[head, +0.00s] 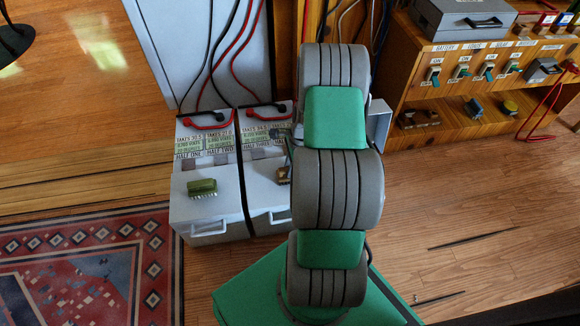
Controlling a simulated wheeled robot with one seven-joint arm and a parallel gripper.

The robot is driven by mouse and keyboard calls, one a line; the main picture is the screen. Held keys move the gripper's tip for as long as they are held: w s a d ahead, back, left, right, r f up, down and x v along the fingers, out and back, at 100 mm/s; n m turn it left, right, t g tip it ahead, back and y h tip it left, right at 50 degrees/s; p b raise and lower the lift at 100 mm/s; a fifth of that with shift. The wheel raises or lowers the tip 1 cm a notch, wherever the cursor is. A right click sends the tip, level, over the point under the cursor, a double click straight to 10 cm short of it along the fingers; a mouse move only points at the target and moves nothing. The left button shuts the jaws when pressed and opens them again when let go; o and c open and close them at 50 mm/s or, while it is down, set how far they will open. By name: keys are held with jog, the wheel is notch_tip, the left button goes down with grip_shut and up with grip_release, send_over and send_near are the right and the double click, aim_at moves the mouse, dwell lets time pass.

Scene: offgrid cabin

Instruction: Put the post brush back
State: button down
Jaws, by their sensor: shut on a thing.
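My gripper (287,160) is mostly hidden behind my arm; only a bit of it shows at the arm's left edge, over the right-hand battery. It is shut on a small tan-and-dark thing (283,175), which I take to be the post brush; its shape is too small and covered to be sure. A green brush with pale bristles (202,187) lies on the lid of the left battery box (207,215), apart from my gripper. The right battery box (268,196) stands beside it, partly covered by my arm.
Red and black cables run to the battery terminals. A wooden bench (460,65) at the upper right has labelled switches and a lower shelf with brown blocks (407,120) and a yellow piece (508,107). Thin dark rods (472,240) lie on the floor. A patterned rug (85,265) is lower left.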

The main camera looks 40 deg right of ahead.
jog(key=c, duration=1.1)
grip_release()
jog(key=shift+c, duration=0.2)
